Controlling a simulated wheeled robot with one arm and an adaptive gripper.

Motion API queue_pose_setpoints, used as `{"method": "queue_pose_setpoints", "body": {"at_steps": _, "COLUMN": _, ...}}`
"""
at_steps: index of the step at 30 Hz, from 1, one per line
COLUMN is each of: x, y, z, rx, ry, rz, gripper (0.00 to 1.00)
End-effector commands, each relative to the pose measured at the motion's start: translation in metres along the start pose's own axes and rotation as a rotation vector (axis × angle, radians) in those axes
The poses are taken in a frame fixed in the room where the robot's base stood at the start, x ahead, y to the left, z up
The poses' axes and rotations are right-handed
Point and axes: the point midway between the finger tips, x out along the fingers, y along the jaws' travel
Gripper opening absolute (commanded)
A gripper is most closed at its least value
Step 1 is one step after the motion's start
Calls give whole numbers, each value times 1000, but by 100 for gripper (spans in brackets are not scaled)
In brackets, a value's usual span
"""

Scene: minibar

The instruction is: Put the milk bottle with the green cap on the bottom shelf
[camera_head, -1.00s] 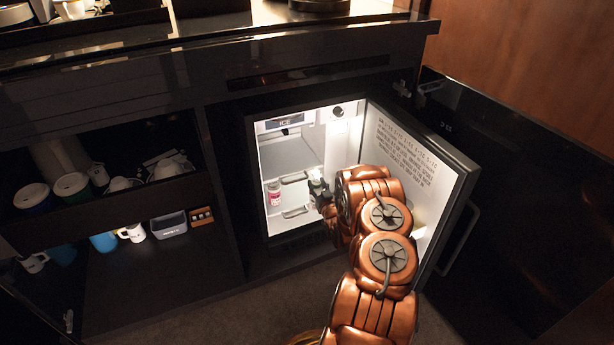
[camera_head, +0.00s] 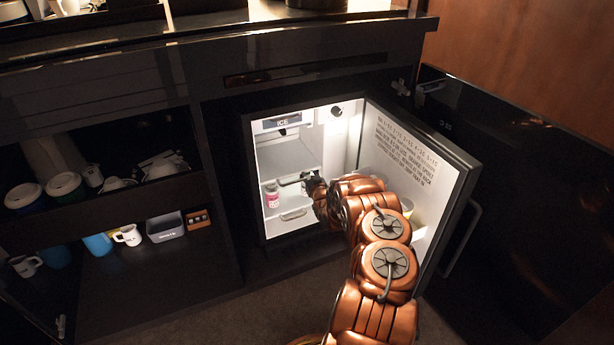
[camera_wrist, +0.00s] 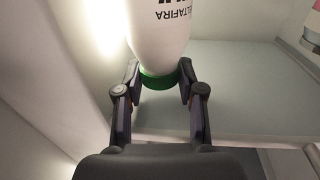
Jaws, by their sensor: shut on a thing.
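My gripper (camera_wrist: 158,95) is shut on the milk bottle (camera_wrist: 158,35), a white bottle with dark lettering. Its green cap (camera_wrist: 157,82) sits between the fingers, at the end nearest the wrist. In the head view my gripper (camera_head: 310,184) is inside the open fridge, and I cannot make out the bottle there. A pale shelf surface (camera_wrist: 235,90) lies beyond the bottle in the wrist view; I cannot tell whether the bottle touches it. In the head view the lower fridge shelf has a wire front rail (camera_head: 294,214).
A pink-and-white bottle (camera_head: 272,196) stands at the fridge's left, left of my gripper. The fridge door (camera_head: 425,170) is open close on the right of my arm. An upper shelf (camera_head: 285,155) looks empty. Mugs (camera_head: 128,235) stand in the cabinet at left.

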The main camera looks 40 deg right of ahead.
Motion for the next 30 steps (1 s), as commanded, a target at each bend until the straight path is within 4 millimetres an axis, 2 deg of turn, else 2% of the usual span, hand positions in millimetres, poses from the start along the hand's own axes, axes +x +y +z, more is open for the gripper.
{"method": "queue_pose_setpoints", "body": {"at_steps": 2, "x": 8, "y": 0, "z": 1, "rx": 1, "ry": 3, "rz": 1, "gripper": 0}}
{"method": "queue_pose_setpoints", "body": {"at_steps": 3, "x": 7, "y": 2, "z": 10, "rx": 1, "ry": 2, "rz": 2, "gripper": 0}}
{"method": "queue_pose_setpoints", "body": {"at_steps": 5, "x": 7, "y": 1, "z": 14, "rx": 2, "ry": 3, "rz": 2, "gripper": 0}}
{"method": "queue_pose_setpoints", "body": {"at_steps": 18, "x": 7, "y": 0, "z": 18, "rx": 2, "ry": 1, "rz": 1, "gripper": 0}}
{"method": "queue_pose_setpoints", "body": {"at_steps": 19, "x": 7, "y": 0, "z": 18, "rx": 2, "ry": 1, "rz": 1, "gripper": 41}}
{"method": "queue_pose_setpoints", "body": {"at_steps": 21, "x": 7, "y": 0, "z": 17, "rx": 1, "ry": 1, "rz": 1, "gripper": 49}}
{"method": "queue_pose_setpoints", "body": {"at_steps": 30, "x": 7, "y": 0, "z": 17, "rx": 2, "ry": 1, "rz": 1, "gripper": 49}}
